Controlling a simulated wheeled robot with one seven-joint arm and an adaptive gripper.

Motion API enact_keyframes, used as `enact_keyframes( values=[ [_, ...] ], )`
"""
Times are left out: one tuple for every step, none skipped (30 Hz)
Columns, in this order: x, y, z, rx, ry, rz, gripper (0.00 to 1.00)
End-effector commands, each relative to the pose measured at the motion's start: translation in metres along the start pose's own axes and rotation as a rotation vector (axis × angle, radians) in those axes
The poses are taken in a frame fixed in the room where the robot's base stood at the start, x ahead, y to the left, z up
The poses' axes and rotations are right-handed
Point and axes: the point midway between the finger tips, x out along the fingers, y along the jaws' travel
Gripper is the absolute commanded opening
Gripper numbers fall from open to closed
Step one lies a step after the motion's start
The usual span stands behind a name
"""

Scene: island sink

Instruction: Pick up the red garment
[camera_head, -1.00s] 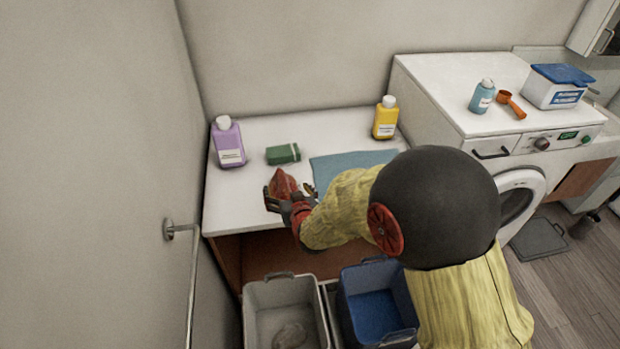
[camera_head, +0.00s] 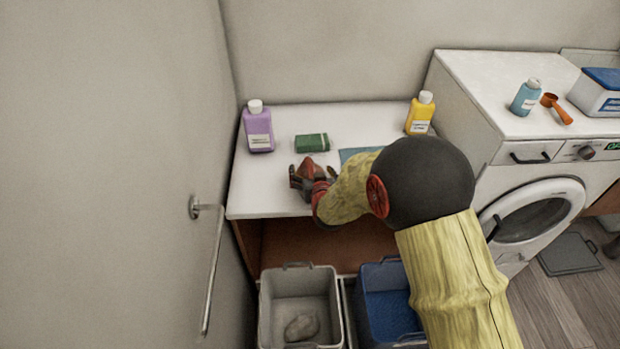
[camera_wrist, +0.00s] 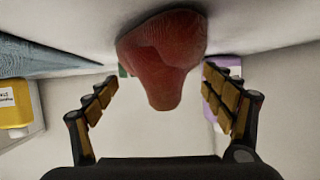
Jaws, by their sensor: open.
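The red garment is a small crumpled heap on the white counter. In the wrist view the red garment (camera_wrist: 165,55) lies at the top middle, ahead of and between my gripper's two fingers, with clear gaps on both sides. In the head view only a small part of the red garment (camera_head: 306,166) shows, the rest hidden by my gripper. My gripper (camera_head: 310,175) is open over the counter's front left. In the wrist view my gripper (camera_wrist: 160,98) has its padded fingers spread wide, and neither visibly touches the cloth.
On the counter (camera_head: 265,195) stand a purple bottle (camera_head: 258,130), a green block (camera_head: 312,143), a yellow bottle (camera_head: 420,115) and a blue cloth (camera_head: 357,153). A grey bin (camera_head: 275,312) and a blue bin (camera_head: 385,300) sit below. A washing machine (camera_head: 530,215) stands right.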

Motion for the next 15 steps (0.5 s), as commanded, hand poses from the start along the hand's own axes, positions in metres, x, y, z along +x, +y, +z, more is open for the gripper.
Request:
enact_keyframes(
  values=[
    [-0.0003, 0.0, -0.0002, 0.0, 0.0, 0.0, 0.82],
    [-0.0003, 0.0, -0.0002, 0.0, 0.0, 0.0, 0.82],
    [-0.0004, 0.0, -0.0002, 0.0, 0.0, 0.0, 0.82],
    [-0.0004, 0.0, -0.0002, 0.0, 0.0, 0.0, 0.81],
    [-0.0004, 0.0, -0.0002, 0.0, 0.0, 0.0, 0.8],
    [-0.0005, 0.0, -0.0002, 0.0, 0.0, 0.0, 0.77],
    [-0.0005, 0.0, -0.0001, 0.0, 0.0, 0.0, 0.76],
    [-0.0005, 0.0, -0.0001, 0.0, 0.0, 0.0, 0.74],
    [-0.0005, 0.0, -0.0001, 0.0, 0.0, 0.0, 0.72],
    [-0.0005, 0.0, -0.0001, 0.0, 0.0, 0.0, 0.7],
    [-0.0006, 0.0, 0.0, 0.0, 0.0, 0.0, 0.68],
    [-0.0006, -0.0001, 0.0, 0.0, 0.0, 0.0, 0.66],
    [-0.0006, -0.0001, 0.0, 0.0, 0.0, 0.0, 0.64],
    [-0.0006, 0.0, 0.0, 0.0, 0.0, 0.0, 0.63],
    [-0.0006, 0.0, 0.0, 0.0, 0.0, 0.0, 0.6]
  ],
)
